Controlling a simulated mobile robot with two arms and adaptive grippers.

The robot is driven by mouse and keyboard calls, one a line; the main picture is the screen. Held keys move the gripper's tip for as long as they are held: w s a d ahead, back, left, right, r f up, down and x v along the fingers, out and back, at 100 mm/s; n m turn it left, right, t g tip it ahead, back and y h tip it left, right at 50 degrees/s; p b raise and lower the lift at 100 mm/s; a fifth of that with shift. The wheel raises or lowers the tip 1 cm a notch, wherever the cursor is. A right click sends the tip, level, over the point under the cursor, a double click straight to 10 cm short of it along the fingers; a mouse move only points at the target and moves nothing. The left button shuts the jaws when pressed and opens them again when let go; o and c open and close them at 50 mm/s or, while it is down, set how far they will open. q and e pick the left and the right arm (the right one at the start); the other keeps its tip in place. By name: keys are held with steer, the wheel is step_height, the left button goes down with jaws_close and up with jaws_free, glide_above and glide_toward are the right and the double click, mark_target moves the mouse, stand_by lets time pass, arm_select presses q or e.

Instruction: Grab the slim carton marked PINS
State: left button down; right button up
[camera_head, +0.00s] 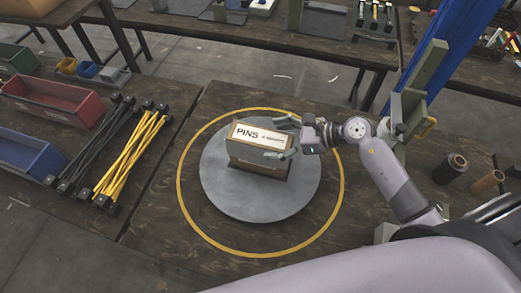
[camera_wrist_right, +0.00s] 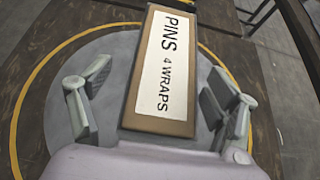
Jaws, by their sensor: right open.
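The slim brown carton (camera_head: 247,154) stands on a round grey disc (camera_head: 230,200) in the head view. Its white top label reads PINS. In the right wrist view the carton (camera_wrist_right: 165,70) lies between the two fingers, and the label also reads 4 WRAPS. My right gripper (camera_head: 282,138) reaches in from the right at the carton's right end. In the right wrist view the gripper (camera_wrist_right: 157,102) is open, with a gap between each finger and the carton's sides. My left gripper is not in view.
A yellow ring (camera_head: 181,205) on the wooden table surrounds the disc. To the left lie black and yellow bundled rods (camera_head: 130,158), a red bin (camera_head: 55,100) and a blue bin (camera_head: 28,152). Dark and copper spools (camera_head: 450,168) stand at the right. The disc around the carton is clear.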

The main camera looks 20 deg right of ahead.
mark_target(263, 137)
steer(key=shift+w+a, duration=0.2)
steer(key=p+x, duration=0.1)
steer(key=x, duration=0.1)
steer(key=p+x, duration=0.1)
steer(key=x, duration=0.1)
steer(key=shift+w+r+p, duration=0.1)
steer(key=shift+w+p, duration=0.25)
steer(key=shift+w, duration=0.1)
steer(key=shift+w+a, duration=0.1)
steer(key=shift+a, duration=0.15)
steer(key=shift+d, duration=0.1)
steer(key=shift+c, duration=0.3)
steer(key=shift+c, duration=0.6)
steer(key=shift+f, duration=0.25)
steer(key=c, duration=1.7)
steer(key=shift+r, duration=0.15)
jaws_close()
